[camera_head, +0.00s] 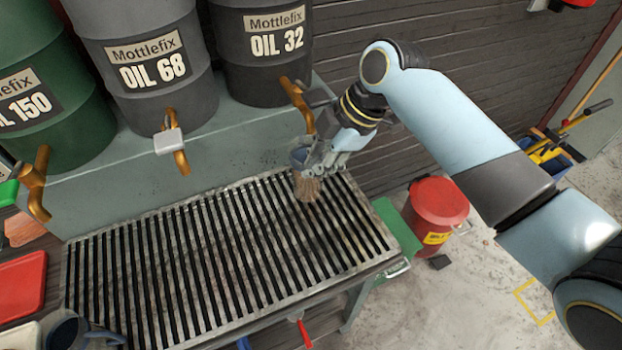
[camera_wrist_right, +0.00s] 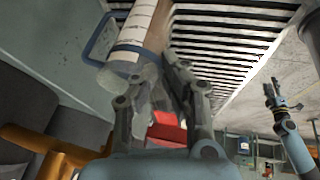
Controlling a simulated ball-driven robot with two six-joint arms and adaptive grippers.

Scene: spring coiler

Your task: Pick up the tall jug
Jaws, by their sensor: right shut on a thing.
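The tall jug (camera_wrist_right: 140,25) is a pale, see-through cylinder with a marked scale, a blue-grey band and a blue handle. My right gripper (camera_wrist_right: 160,80) is shut on its side in the wrist view. In the head view the right gripper (camera_head: 318,165) is at the back right of the slatted grating, below the OIL 32 tap; the jug (camera_head: 307,188) shows as a small brownish body under it, mostly hidden. I cannot tell whether its base touches the slats. My left gripper (camera_wrist_right: 273,95) is at the right of the wrist view, its fingers apart and empty.
A dark blue-grey vessel (camera_head: 65,330) is at the front left, near a red tray (camera_head: 22,285). A red bin (camera_head: 438,208) stands right of the grating.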

